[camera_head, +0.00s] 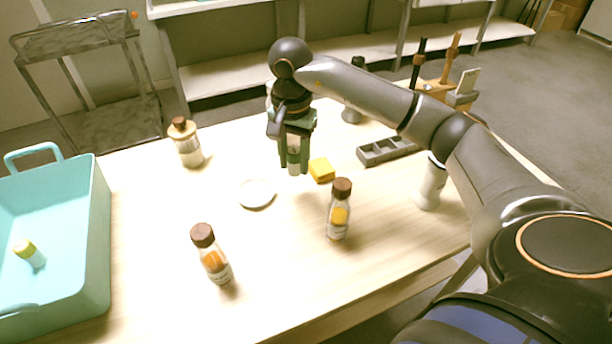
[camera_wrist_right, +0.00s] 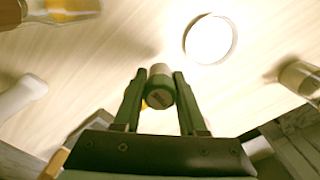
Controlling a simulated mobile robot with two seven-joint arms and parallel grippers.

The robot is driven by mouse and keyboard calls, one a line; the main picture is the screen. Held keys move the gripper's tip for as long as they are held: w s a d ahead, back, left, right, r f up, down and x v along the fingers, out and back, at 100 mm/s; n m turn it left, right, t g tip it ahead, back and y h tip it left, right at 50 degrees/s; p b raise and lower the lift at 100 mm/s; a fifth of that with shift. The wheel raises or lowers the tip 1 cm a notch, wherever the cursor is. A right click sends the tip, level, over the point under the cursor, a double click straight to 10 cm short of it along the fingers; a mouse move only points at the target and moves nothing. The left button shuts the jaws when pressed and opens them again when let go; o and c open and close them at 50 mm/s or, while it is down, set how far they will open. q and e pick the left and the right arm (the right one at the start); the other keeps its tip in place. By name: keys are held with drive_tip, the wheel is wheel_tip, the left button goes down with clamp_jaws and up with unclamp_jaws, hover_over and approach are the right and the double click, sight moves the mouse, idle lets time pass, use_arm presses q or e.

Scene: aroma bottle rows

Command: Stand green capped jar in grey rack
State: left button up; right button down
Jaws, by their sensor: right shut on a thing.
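My right gripper (camera_head: 294,168) is over the middle of the table, pointing down. It is shut on the green capped jar (camera_head: 293,156). The jar has a pale body and sits between the two fingers, which partly hide it. In the right wrist view the jar's dull green cap (camera_wrist_right: 160,95) faces the camera between the fingertips (camera_wrist_right: 161,80). I cannot tell whether the jar's base touches the table. The grey rack (camera_head: 372,156) is a low, long holder with compartments, to the right of the gripper and apart from it. My left gripper is not in view.
A yellow block (camera_head: 321,170) lies close beside the held jar, and a white disc (camera_head: 257,193) lies front left. Brown-capped bottles stand at the front (camera_head: 212,260), (camera_head: 338,215) and back left (camera_head: 187,148). A teal crate (camera_head: 95,240) holds a yellow-capped jar (camera_head: 30,254).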

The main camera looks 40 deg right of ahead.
sight(307, 189)
drive_tip(key=d+f, duration=0.1)
drive_tip(key=f, duration=0.1)
drive_tip(key=d+f, duration=0.2)
drive_tip(key=shift+d, duration=0.1)
wheel_tip(307, 189, down, 3)
drive_tip(key=shift+f, duration=0.1)
drive_tip(key=shift+f, duration=0.15)
drive_tip(key=shift+c, duration=2.3)
unclamp_jaws()
